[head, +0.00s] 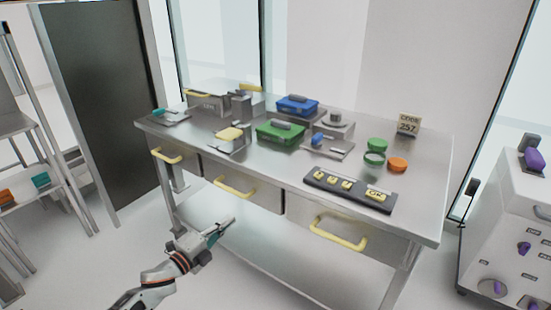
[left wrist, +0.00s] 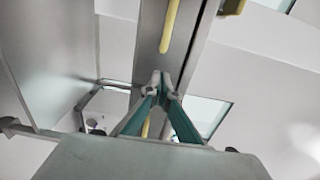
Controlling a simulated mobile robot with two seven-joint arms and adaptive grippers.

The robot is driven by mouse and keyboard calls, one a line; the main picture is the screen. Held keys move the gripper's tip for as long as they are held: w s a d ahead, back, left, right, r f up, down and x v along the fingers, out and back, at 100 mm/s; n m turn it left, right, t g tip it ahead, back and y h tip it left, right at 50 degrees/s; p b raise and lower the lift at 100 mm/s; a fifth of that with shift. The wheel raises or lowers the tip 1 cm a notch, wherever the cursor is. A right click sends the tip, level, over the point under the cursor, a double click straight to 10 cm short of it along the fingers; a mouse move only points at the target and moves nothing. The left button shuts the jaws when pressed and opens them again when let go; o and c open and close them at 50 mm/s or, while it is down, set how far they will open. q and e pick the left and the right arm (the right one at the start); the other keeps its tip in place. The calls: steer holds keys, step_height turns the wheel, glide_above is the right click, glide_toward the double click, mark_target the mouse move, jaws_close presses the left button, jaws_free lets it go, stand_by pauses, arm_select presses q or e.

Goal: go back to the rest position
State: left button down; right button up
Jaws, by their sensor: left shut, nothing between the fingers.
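My left gripper (head: 224,228) is in front of the steel table, below its top and near the drawer fronts. It is shut and empty. In the left wrist view its fingers (left wrist: 160,82) meet at the tips, with a yellow drawer handle (left wrist: 170,25) beyond them. My right gripper is in neither view.
The steel table (head: 415,200) has drawers with yellow handles along its front. On it are a green bin (head: 280,133), a blue bin (head: 297,105), a black button panel (head: 347,188) and a code sign (head: 409,125). A shelf stands left, a machine (head: 510,225) right. Open floor lies in front.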

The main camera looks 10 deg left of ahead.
arm_select(q)
steer(key=s+d+f+n+g+y+p, duration=0.1)
steer(key=s+f+n, duration=0.3)
steer(key=s, duration=0.7)
steer(key=s+d+f+n+g+y+p, duration=0.2)
steer(key=s+d+f+n+g, duration=0.1)
steer(key=s+n, duration=0.5)
steer(key=s+d+f+n+g+y+p, duration=0.1)
steer(key=s+f+n, duration=0.5)
steer(key=s, duration=0.9)
steer(key=shift+d+f+g+p, duration=0.3)
steer(key=shift+d+g, duration=0.2)
steer(key=shift+d, duration=0.65)
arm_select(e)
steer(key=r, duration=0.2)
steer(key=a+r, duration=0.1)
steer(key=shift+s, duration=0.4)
